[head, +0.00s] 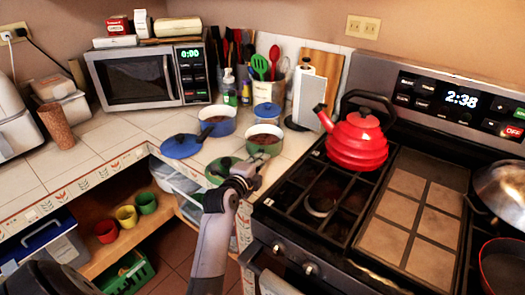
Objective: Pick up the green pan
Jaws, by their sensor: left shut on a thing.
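The green pan (264,140) stands on the tiled counter, left of the stove, with dark brown contents inside. My left gripper (248,173) reaches up from the bottom of the head view to the pan's near side. It is shut, apparently on the pan's handle, which is mostly hidden by the fingers. The pan looks upright and at counter height; I cannot tell whether it is lifted. A green lid (217,169) lies just left of the gripper and is partly covered by it. My right gripper is not in view.
A blue pan (217,121), a blue lid (181,146) and a blue canister (267,111) are close by. A red kettle (358,142) sits on the stove (282,207) to the right. A utensil holder stands behind. Open counter lies left, before the microwave (135,78).

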